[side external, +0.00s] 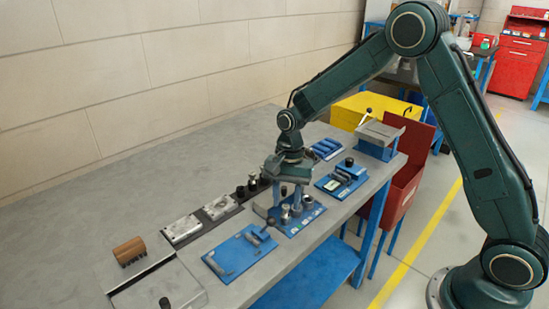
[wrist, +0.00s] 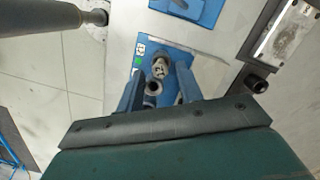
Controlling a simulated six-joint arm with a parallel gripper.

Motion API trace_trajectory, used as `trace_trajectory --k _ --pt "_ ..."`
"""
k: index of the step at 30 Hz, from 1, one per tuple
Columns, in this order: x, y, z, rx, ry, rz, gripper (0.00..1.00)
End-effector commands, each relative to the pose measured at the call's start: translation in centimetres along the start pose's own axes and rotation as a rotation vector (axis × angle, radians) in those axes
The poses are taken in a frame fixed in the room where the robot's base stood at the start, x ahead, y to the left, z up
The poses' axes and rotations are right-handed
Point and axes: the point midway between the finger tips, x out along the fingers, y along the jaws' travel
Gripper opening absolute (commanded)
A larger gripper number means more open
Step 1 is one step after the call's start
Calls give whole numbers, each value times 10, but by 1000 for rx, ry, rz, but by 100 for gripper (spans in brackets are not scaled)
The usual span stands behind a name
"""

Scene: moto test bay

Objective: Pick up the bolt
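My gripper (side external: 288,193) points down over a blue plate (side external: 303,222) near the front edge of the grey table. In the wrist view its two blue-grey fingers (wrist: 158,82) stand apart, one on each side of small upright metal pieces. The nearer piece (wrist: 153,88) is round with a dark hollow top. The farther piece (wrist: 160,68) is bright metal and stands close behind it on the plate. I cannot tell which of these is the bolt, nor whether a finger touches either one. Short cylinders (side external: 285,213) also show under the gripper in the side view.
Another blue plate with tools (side external: 240,250) lies to the left, and one with a black-knobbed fixture (side external: 341,179) to the right. Metal blocks (side external: 182,230) lie behind at left, near a brown ribbed block (side external: 129,251). The table's back left is clear.

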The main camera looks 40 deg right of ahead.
Motion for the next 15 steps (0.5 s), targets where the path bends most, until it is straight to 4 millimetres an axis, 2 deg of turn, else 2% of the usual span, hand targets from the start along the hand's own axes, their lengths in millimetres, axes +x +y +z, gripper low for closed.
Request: trace_trajectory --k 6,15 --pt "15 0 0 -1 2 1 36" --pt "16 0 0 -2 2 0 36"
